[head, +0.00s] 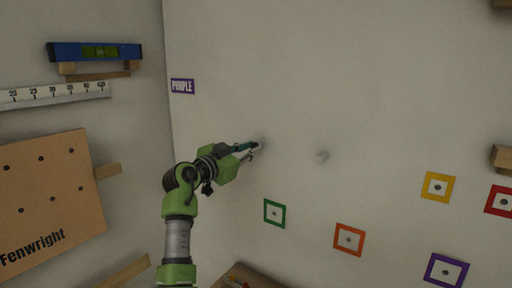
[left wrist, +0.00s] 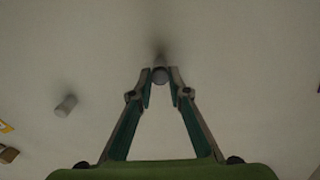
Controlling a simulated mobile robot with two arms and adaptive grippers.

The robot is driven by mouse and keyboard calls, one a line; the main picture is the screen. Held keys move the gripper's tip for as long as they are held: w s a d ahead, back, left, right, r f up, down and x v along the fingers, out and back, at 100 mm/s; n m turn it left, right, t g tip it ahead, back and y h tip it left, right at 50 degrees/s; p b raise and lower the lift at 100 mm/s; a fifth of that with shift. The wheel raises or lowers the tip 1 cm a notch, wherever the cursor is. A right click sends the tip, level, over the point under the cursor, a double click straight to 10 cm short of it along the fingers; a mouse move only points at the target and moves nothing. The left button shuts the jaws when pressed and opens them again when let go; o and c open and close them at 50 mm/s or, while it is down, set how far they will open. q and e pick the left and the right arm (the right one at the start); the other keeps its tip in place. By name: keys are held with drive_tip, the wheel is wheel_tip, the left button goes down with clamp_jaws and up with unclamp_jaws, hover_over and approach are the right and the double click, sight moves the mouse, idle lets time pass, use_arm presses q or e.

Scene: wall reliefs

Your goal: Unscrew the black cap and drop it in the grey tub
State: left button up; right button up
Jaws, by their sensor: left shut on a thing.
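My left gripper (head: 253,149) is up at the pale wall in the head view. In the left wrist view its fingertips (left wrist: 160,80) are shut on a small round grey piece (left wrist: 160,75) that stands at the wall. In the head view this piece is mostly hidden by the fingers. I cannot make out a clearly black cap or its thread. A similar grey stub (head: 321,156) sticks out of the wall to the right, and it also shows in the left wrist view (left wrist: 66,105). No grey tub can be made out. My right gripper is not in view.
Coloured square frames, such as a green one (head: 274,213) and an orange one (head: 349,239), sit lower on the wall. A purple sign (head: 182,86) is at upper left. A blue level (head: 95,51) and a brown board (head: 48,200) are on the left wall.

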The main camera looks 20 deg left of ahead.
use_arm(q)
drive_tip(key=o, duration=0.7)
drive_tip(key=shift+r, duration=0.1)
drive_tip(key=m+b, duration=0.3)
drive_tip(key=m, duration=1.7)
drive_tip(key=shift+m, duration=0.3)
clamp_jaws()
drive_tip(key=n+p, duration=0.3)
drive_tip(key=shift+r+n, duration=0.15)
drive_tip(key=shift+n, duration=0.15)
drive_tip(key=shift+f+n, duration=0.3)
drive_tip(key=shift+n, duration=0.5)
